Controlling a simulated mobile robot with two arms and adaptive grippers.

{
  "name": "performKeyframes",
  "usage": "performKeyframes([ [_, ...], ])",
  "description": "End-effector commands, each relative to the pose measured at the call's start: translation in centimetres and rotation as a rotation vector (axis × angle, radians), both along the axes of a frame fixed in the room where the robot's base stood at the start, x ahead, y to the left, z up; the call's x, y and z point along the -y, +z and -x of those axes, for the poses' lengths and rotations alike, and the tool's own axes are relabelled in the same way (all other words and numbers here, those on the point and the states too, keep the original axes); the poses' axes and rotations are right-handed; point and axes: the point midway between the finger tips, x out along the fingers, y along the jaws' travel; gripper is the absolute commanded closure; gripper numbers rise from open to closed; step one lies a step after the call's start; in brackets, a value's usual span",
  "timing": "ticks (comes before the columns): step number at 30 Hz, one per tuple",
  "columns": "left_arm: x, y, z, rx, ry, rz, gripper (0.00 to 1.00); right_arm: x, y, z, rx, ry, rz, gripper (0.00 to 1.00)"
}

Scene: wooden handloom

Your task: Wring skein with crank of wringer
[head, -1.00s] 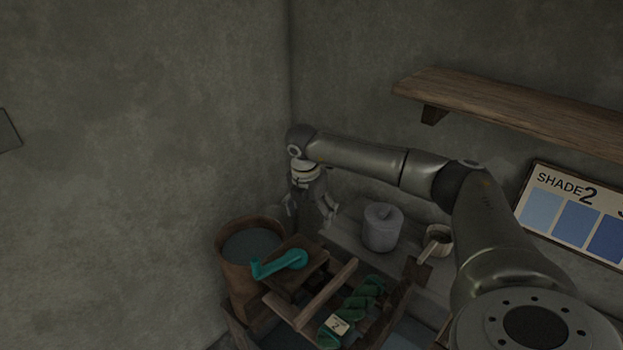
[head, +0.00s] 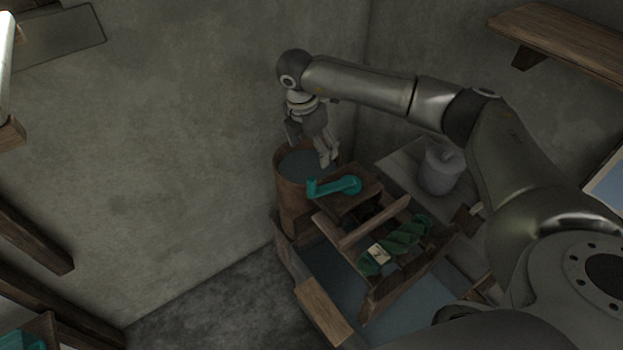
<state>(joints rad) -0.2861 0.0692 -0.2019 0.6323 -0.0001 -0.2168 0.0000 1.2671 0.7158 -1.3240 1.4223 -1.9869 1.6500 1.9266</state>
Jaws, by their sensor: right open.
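The crank (head: 338,187) is a teal handle lying across the top of the wooden wringer (head: 356,204). The twisted green skein (head: 407,235) hangs on the wooden frame just right of and below the crank, with a small pale tag (head: 378,253) on it. My right gripper (head: 313,151) is above the round wooden tub, behind and above the crank, apart from it. It is open and holds nothing that I can see. My left gripper is not in view.
A wooden shelf (head: 560,35) is on the wall at the upper right. Open floor (head: 215,305) lies at the lower left.

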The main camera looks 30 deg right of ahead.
Motion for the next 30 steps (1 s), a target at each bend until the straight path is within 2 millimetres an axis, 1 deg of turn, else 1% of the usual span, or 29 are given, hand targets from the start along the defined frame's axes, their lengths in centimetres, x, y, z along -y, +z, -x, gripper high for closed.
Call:
performKeyframes([
  [1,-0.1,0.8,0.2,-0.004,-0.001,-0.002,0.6,-1.2,0.4,0.7,-0.002,0.006,0.0,0.2],
  [2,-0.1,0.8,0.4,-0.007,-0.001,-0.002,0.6,-1.2,0.2,1.3,-0.003,0.005,0.0,0.2],
  [11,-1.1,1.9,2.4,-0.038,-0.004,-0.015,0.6,-4.1,0.1,7.1,-0.002,0.006,-0.002,0.2],
  [12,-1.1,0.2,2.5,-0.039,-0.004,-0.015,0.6,-4.0,-1.6,6.9,-0.002,0.0,0.001,0.2],
  [15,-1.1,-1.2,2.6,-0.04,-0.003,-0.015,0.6,-4.0,-3.1,6.8,0.0,0.0,-0.001,0.2],
  [18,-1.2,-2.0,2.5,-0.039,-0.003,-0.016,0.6,-3.9,-4.2,6.7,0.001,0.0,-0.001,0.2],
  [23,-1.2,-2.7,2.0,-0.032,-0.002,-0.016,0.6,-3.9,-4.9,6.7,0.002,0.0,-0.001,0.2],
  [30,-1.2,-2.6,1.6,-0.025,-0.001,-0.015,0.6,-3.9,-5.0,6.7,0.001,0.0,0.0,0.2],
])
